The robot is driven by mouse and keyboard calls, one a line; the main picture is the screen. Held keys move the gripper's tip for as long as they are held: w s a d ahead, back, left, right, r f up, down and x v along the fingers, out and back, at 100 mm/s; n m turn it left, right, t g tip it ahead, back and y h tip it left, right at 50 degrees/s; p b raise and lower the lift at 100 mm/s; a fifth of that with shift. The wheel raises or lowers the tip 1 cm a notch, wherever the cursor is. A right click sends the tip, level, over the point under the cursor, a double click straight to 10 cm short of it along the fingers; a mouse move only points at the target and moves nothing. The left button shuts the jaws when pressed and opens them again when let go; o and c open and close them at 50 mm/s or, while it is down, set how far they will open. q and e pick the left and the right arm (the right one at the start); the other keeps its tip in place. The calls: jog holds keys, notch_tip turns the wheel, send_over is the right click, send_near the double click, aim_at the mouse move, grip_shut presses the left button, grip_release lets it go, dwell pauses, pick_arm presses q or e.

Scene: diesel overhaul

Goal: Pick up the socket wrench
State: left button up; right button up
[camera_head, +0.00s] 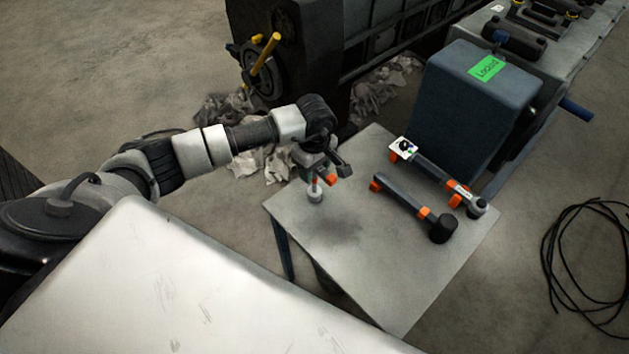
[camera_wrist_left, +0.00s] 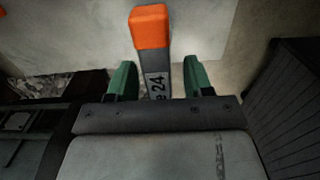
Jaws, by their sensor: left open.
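My left gripper (camera_head: 328,168) is over the table's back left corner. In the left wrist view its two green fingertips (camera_wrist_left: 161,80) stand apart, one on each side of a grey bar with an orange end (camera_wrist_left: 151,28) and a printed label ending in "e 24". This looks like the socket wrench; I cannot tell whether the fingers touch it. In the head view, small orange parts and a pale cylindrical end (camera_head: 315,193) show just below the gripper, and the rest there is hidden. My right gripper is not in view.
A blue-grey block with a green tag (camera_head: 470,105) stands behind. The table's front is clear. Black cable (camera_head: 590,265) lies right.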

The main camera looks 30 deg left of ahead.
pick_arm(q)
jog(key=shift+c, duration=0.5)
grip_shut()
jog(key=shift+r, duration=0.15)
